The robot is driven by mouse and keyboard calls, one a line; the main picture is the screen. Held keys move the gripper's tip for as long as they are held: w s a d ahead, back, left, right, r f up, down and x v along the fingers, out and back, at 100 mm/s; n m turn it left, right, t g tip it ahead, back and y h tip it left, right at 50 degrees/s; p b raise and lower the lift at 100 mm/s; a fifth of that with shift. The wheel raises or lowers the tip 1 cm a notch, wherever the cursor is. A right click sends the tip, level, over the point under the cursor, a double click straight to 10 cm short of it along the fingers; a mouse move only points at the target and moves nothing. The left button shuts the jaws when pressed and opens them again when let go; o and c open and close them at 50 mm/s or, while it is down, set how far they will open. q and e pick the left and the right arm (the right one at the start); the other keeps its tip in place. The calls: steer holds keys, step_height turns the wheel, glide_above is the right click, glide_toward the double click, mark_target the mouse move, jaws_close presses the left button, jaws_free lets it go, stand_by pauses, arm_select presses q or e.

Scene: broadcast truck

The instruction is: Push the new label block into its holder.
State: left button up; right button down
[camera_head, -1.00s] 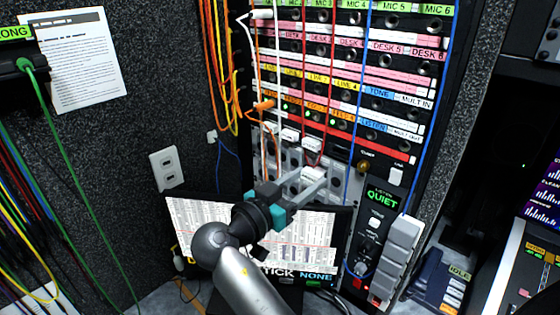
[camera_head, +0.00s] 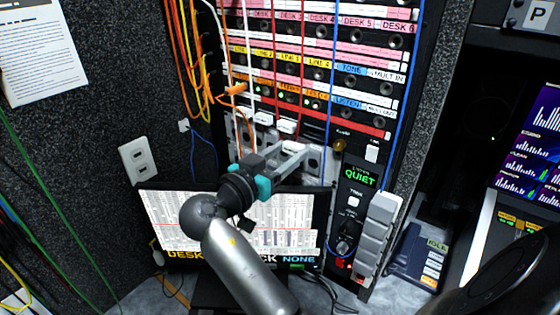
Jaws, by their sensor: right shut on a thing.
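My right gripper (camera_head: 290,157) reaches up in front of the lower part of the patch rack (camera_head: 350,112). Its fingers are shut on a small pale block (camera_head: 293,147), mostly hidden between the fingertips, which I take to be the label block. The block is just below two white plug-like pieces (camera_head: 288,127) on the rack's grey lower panel. Whether it touches the panel or sits in a holder, I cannot tell. Coloured label strips (camera_head: 290,60) run across the rack above. My left gripper does not show.
A monitor (camera_head: 165,215) stands behind my right arm. Orange, white, red and blue cables (camera_head: 183,60) hang down beside and across the rack. A panel reading QUIET (camera_head: 358,175) and a grey handset-like unit (camera_head: 378,230) are right of the gripper. A dark curved shape fills the lower right corner.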

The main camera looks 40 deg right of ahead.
mark_target(291, 150)
steer(key=shift+b+x, duration=0.3)
steer(key=shift+x, duration=1)
steer(key=shift+w+d, duration=0.1)
steer(key=shift+d, duration=0.1)
steer(key=shift+b, duration=1)
stand_by(0.5)
steer(key=shift+b+x, duration=0.65)
steer(key=shift+x, duration=1.4)
steer(key=shift+c, duration=1)
jaws_free()
